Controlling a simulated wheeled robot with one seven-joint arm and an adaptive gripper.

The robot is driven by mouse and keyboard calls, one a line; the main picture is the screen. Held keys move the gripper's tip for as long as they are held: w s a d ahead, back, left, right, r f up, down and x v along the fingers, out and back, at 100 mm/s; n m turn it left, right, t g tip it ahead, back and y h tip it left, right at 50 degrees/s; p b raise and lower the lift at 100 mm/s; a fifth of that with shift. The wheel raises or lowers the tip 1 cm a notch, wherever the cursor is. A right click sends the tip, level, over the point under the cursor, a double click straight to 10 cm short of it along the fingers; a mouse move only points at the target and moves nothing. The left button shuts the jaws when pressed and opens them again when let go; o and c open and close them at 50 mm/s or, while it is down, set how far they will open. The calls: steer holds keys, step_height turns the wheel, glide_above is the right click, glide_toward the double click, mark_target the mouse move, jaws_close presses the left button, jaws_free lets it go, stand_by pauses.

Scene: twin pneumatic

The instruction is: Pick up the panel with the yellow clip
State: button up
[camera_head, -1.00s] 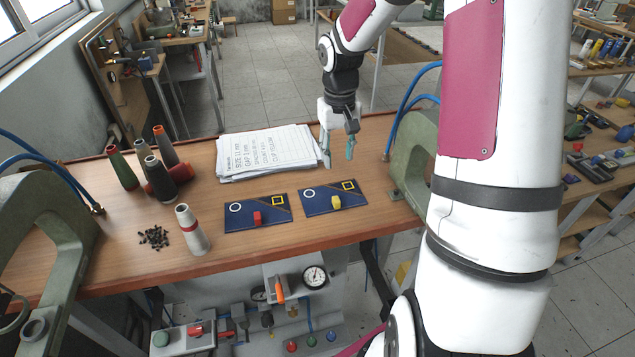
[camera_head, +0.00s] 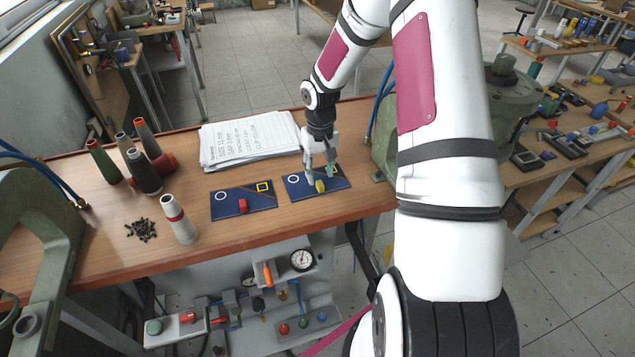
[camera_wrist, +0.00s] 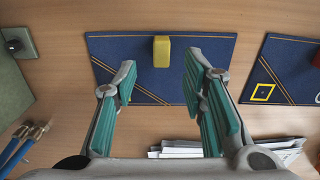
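The blue panel with the yellow clip (camera_head: 320,186) lies flat on the wooden bench, to the right of the other panel. The clip also stands out in the wrist view (camera_wrist: 161,51), on the panel (camera_wrist: 215,43) near its upper edge. My gripper (camera_head: 319,178) is open over this panel, with nothing between its fingers. In the wrist view my green finger pads (camera_wrist: 158,95) spread to both sides, with the clip a little ahead between their lines. A similar panel with a red clip (camera_head: 243,206) lies to the left.
A stack of printed sheets (camera_head: 248,139) lies behind the panels. Several yarn cones (camera_head: 179,221) and a heap of small dark pieces (camera_head: 142,230) are at the left. Green machine frames stand at both bench ends, with blue hoses (camera_head: 380,95) near the right one.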

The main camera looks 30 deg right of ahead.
mark_target(319, 181)
steer(key=shift+a+f+p, duration=0.1)
steer(key=shift+f+p, duration=0.2)
steer(key=shift+f, duration=1.65)
jaws_close()
steer(key=shift+w, duration=0.1)
